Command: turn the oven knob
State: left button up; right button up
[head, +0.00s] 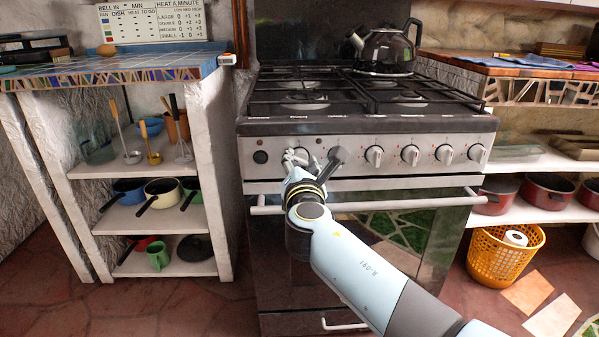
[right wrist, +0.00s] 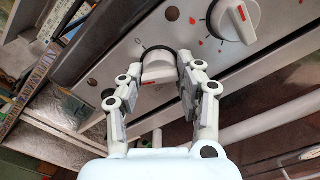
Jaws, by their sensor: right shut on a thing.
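The stove (head: 350,125) stands in the middle of the head view with a row of white knobs on its front panel. My right gripper (head: 299,158) is at the leftmost white knob, which it largely hides in the head view. In the right wrist view the oven knob (right wrist: 158,70) sits between the two fingers of my right gripper (right wrist: 162,68), which are shut on its sides. The knob is still on the panel. My left gripper is not in view.
A neighbouring knob (right wrist: 236,20) is close to the right of the held one. The oven door handle (head: 380,205) runs below the panel, behind my right arm. A black kettle (head: 385,50) stands on the hob. A yellow basket (head: 500,255) is on the floor at right.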

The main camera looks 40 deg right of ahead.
jog(key=shift+f+m+b, duration=0.2)
jog(key=shift+m+b, duration=0.35)
jog(key=shift+m, duration=0.35)
jog(key=shift+m+b, duration=0.55)
jog(key=shift+m, duration=0.45)
jog(key=m+b, duration=0.2)
jog(key=m, duration=0.1)
jog(key=shift+m, duration=0.3)
jog(key=m+b, duration=0.3)
jog(key=m, duration=0.1)
jog(key=shift+r+m, duration=0.15)
jog(key=shift+m, duration=0.25)
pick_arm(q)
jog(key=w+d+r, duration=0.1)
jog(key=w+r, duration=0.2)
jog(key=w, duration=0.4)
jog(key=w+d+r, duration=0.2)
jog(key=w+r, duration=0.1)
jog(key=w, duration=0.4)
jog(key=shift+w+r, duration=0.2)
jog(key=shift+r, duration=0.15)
pick_arm(e)
jog(key=shift+r+m, duration=0.1)
jog(key=shift+m, duration=0.3)
jog(key=o, duration=1.1)
jog(key=shift+o, duration=0.2)
